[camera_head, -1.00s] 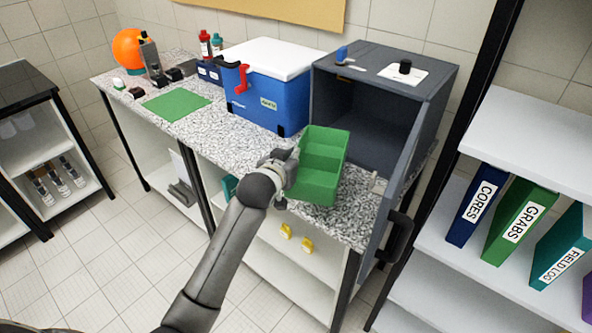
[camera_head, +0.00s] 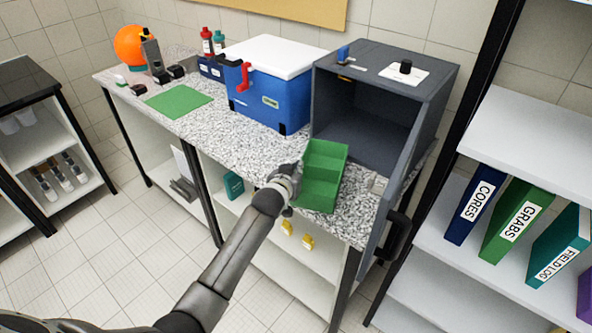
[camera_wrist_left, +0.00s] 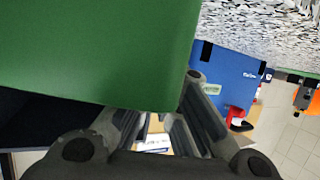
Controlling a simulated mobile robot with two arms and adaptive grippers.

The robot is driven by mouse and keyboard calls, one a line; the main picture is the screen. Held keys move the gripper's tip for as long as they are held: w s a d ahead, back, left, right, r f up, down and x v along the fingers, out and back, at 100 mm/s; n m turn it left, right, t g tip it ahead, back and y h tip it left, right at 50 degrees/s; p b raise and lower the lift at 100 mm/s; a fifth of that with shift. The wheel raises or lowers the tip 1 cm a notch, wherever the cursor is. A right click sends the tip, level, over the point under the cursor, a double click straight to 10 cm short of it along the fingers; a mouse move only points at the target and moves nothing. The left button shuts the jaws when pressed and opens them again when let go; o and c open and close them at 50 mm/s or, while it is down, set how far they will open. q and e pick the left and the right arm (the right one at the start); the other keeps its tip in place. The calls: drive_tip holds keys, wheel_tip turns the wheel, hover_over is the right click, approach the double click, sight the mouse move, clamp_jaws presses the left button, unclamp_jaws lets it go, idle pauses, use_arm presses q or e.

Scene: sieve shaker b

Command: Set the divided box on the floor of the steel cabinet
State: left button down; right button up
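The divided box (camera_head: 321,178) is green with several stepped compartments. It shows over the front of the speckled counter, just outside the steel cabinet's opening. My left gripper (camera_head: 292,178) is shut on the box's left side; the exact contact is hidden. In the left wrist view the box's green wall (camera_wrist_left: 100,50) fills the upper left, above the gripper's fingers (camera_wrist_left: 165,118). The dark grey steel cabinet (camera_head: 333,62) stands on the counter with its door (camera_head: 398,190) swung open toward me. The visible part of its floor looks empty. My right gripper is in neither view.
A blue cool box (camera_head: 270,100) with a white lid stands left of the cabinet. The open door with its black handle (camera_head: 397,235) bounds the right side. A shelf of binders (camera_head: 515,225) is farther right. A green mat (camera_head: 178,103) lies on the left counter.

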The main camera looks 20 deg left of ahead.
use_arm(q)
drive_tip(key=c, duration=2.1)
unclamp_jaws()
drive_tip(key=shift+f, duration=0.2)
drive_tip(key=o, duration=0.5)
drive_tip(key=shift+c, duration=0.2)
drive_tip(key=shift+s+r, duration=0.15)
drive_tip(key=shift+r, duration=0.1)
drive_tip(key=b+v, duration=0.1)
drive_tip(key=v, duration=1)
drive_tip(key=shift+s+r, duration=0.2)
drive_tip(key=shift+s, duration=0.15)
